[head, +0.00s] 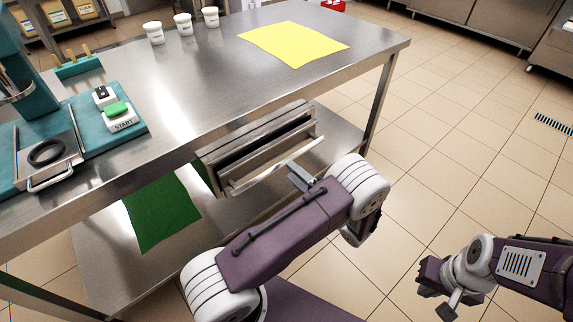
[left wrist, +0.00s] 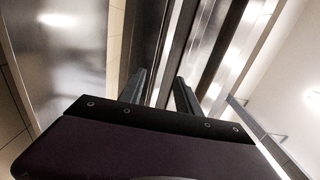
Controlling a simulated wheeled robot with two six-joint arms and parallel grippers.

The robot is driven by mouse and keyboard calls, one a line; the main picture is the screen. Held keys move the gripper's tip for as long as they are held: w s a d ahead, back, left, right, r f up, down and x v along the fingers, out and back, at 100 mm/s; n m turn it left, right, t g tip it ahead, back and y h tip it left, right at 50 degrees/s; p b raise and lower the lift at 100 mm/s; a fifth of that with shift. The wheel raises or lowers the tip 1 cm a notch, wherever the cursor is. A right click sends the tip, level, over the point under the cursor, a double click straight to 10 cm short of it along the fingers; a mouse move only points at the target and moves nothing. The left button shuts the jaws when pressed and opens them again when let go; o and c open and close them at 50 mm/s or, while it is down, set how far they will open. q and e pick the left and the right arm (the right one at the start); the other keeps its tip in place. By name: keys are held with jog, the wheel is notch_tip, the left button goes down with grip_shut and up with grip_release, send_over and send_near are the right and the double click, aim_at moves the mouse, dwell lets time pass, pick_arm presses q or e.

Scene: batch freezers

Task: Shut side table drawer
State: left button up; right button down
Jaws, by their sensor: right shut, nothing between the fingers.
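The side table drawer (head: 240,181) is a metal drawer under the steel table's near edge. It stands partly open, with a dark gap behind its front panel. My left gripper (head: 298,176) is at the drawer front's right part, and I cannot tell whether it touches. In the left wrist view, its two fingers (left wrist: 160,88) are apart with nothing seen held between them, pointing at the metal drawer edges. My right gripper (head: 446,306) is shut and empty, low over the floor at the right, away from the drawer.
The steel table (head: 205,85) carries a teal machine (head: 35,85), a START button box (head: 118,115), white cups (head: 183,24) and a yellow sheet (head: 293,44). A green sheet (head: 160,212) lies on the lower shelf. Tiled floor to the right is clear.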

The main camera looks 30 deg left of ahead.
aim_at(283, 165)
pick_arm(q)
jog(key=b+x, duration=0.1)
jog(key=x, duration=0.4)
jog(key=shift+w+a, duration=0.15)
jog(key=shift+a, duration=0.25)
grip_shut()
dwell(0.9)
